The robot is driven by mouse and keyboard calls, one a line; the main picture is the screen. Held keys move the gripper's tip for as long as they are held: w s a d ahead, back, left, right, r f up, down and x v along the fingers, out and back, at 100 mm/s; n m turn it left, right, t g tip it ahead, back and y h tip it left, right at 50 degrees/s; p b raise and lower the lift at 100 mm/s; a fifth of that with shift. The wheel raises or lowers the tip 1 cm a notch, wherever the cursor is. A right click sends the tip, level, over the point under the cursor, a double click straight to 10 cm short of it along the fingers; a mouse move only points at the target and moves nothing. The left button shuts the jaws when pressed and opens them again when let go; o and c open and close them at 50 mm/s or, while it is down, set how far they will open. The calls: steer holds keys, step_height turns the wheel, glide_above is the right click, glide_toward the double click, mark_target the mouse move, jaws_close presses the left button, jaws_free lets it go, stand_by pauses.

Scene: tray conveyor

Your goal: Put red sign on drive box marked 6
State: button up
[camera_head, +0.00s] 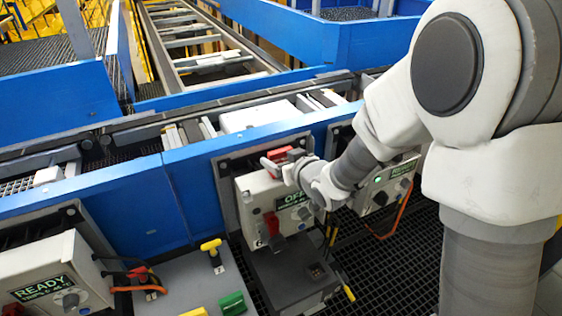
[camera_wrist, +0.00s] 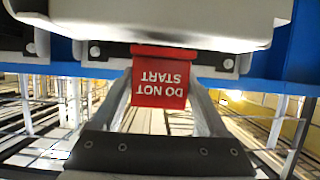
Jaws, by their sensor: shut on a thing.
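The red sign (camera_wrist: 160,90) reads DO NOT START, upside down in the wrist view, between the two fingers of my gripper (camera_wrist: 160,78). In the head view the sign (camera_head: 280,155) is a small red patch at my gripper (camera_head: 284,163), at the top edge of the drive box marked 6 (camera_head: 246,195). This white box has a display reading OFF, a grey knob and a red switch handle (camera_head: 271,223) on its front. In the wrist view a white housing (camera_wrist: 170,18) is just above the sign; whether they touch is unclear.
A second drive box (camera_head: 50,275) with a READY display is at the lower left. Another (camera_head: 383,188) is to the right, partly behind my arm. A grey panel (camera_head: 185,275) holds yellow and green pieces. A dark unit (camera_head: 290,275) sits below box 6. Blue conveyor rails run behind.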

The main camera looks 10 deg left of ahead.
steer(key=shift+f, duration=0.35)
steer(key=shift+f+b, duration=0.25)
steer(key=shift+b, duration=0.05)
steer(key=o, duration=1.4)
steer(key=shift+r, duration=0.1)
